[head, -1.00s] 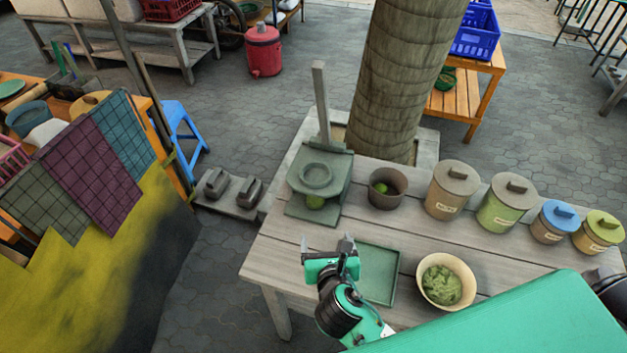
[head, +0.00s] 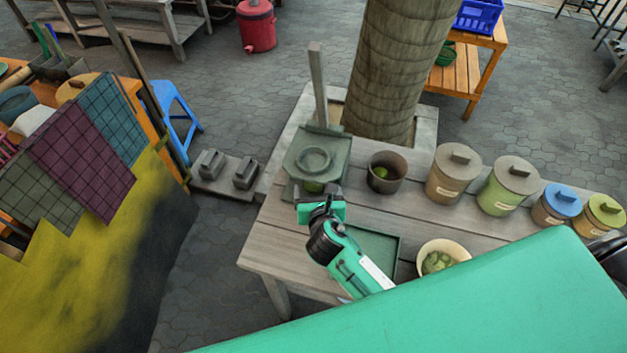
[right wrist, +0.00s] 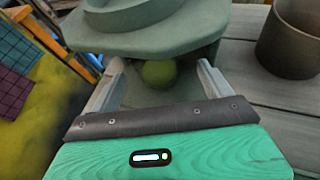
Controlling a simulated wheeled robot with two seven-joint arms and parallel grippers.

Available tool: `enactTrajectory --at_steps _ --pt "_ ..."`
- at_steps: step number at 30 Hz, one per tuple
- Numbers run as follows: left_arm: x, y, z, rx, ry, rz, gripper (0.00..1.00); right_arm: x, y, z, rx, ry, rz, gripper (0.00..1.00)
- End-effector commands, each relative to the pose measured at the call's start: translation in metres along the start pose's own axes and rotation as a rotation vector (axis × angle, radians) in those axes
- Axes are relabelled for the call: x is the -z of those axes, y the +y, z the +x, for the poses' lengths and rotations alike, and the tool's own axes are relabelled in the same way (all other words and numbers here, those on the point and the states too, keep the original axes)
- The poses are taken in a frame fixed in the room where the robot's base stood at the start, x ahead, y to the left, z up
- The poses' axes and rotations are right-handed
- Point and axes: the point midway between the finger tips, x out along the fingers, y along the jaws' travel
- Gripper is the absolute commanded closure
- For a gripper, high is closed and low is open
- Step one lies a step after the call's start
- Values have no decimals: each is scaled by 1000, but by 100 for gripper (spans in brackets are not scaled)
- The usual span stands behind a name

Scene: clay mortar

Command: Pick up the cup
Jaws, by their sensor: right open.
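A small green rounded thing (head: 313,187) stands under the dark green press (head: 316,160); I cannot tell whether it is the cup. My right gripper (head: 320,192) is just in front of the press and partly hides it. In the right wrist view, my open right gripper (right wrist: 160,78) has a finger on each side of the green thing (right wrist: 160,73), with gaps beside it. A dark brown cup-like pot (head: 386,172) with something green inside stands to the right of the press; it also shows in the right wrist view (right wrist: 290,40). My left gripper is out of view.
Lidded canisters (head: 453,176) line the table's back right. A green tray (head: 385,241) lies below my right arm, and a cream bowl (head: 441,252) is beside it. The press overhangs the gripper's tips. The table (head: 262,245) is clear at its left front.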

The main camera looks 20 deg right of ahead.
Motion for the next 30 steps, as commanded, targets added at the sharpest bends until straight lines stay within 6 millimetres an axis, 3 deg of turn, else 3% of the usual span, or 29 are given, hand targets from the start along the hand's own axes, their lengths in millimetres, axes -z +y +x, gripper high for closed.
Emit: enactTrajectory --at_steps 9,17,24,30 --pt "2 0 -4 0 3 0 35 2 4 40 1 0 -1 18" --pt "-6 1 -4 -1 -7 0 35 2 4 42 0 0 0 18" --pt "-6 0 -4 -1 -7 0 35 2 4 41 0 0 0 66" --pt "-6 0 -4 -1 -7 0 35 2 4 41 0 0 0 67"
